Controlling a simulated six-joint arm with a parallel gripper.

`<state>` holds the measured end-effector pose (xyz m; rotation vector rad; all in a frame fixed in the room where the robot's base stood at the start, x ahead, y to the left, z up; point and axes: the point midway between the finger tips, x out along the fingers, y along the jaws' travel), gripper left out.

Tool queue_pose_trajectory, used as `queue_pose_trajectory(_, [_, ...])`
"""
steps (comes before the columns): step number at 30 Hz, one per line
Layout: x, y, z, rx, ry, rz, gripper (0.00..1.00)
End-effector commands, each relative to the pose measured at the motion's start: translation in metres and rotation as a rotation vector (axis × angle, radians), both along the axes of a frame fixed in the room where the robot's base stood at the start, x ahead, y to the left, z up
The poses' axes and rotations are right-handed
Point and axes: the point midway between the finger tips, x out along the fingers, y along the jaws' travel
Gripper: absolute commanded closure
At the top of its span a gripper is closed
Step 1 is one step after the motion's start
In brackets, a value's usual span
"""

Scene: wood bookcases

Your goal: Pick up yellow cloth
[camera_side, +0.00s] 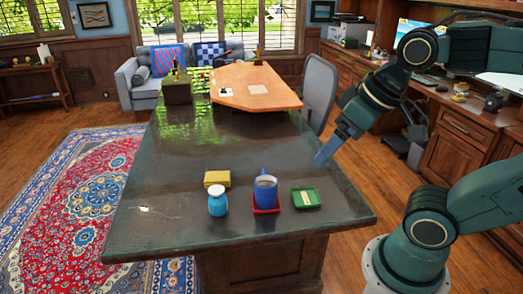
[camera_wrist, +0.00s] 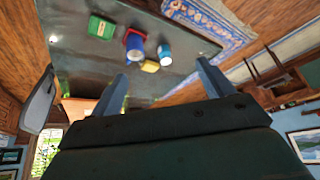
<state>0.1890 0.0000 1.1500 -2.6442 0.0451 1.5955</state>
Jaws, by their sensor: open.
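The yellow cloth (camera_side: 217,179) is a small yellow block-like shape lying flat on the dark table (camera_side: 165,215), behind a light-blue jar. In the wrist view the cloth (camera_wrist: 150,66) shows between my two fingers in the picture, some distance beyond them. My gripper (camera_side: 322,158) is above the table's right side, to the right of the cloth and apart from it. In the wrist view my gripper (camera_wrist: 163,82) has its fingers spread wide with nothing between them.
The light-blue jar (camera_side: 217,201) stands in front of the cloth. An orange-topped board (camera_side: 256,88) and dark box (camera_side: 177,90) are farther back. The table's middle is clear.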

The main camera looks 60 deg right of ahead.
Motion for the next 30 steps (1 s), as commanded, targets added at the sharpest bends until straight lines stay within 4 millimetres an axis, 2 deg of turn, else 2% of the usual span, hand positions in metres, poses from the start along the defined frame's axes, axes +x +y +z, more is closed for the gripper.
queue_pose_trajectory(5, [0.026, -0.001, 0.01, 0.067, 0.018, -0.117, 0.2])
queue_pose_trajectory(16, [0.108, -0.009, 0.025, 0.266, 0.066, -0.473, 0.2])
queue_pose_trajectory(23, [0.162, -0.021, 0.021, 0.389, 0.099, -0.701, 0.2])
queue_pose_trajectory(30, [0.217, -0.037, 0.006, 0.513, 0.139, -0.945, 0.2])
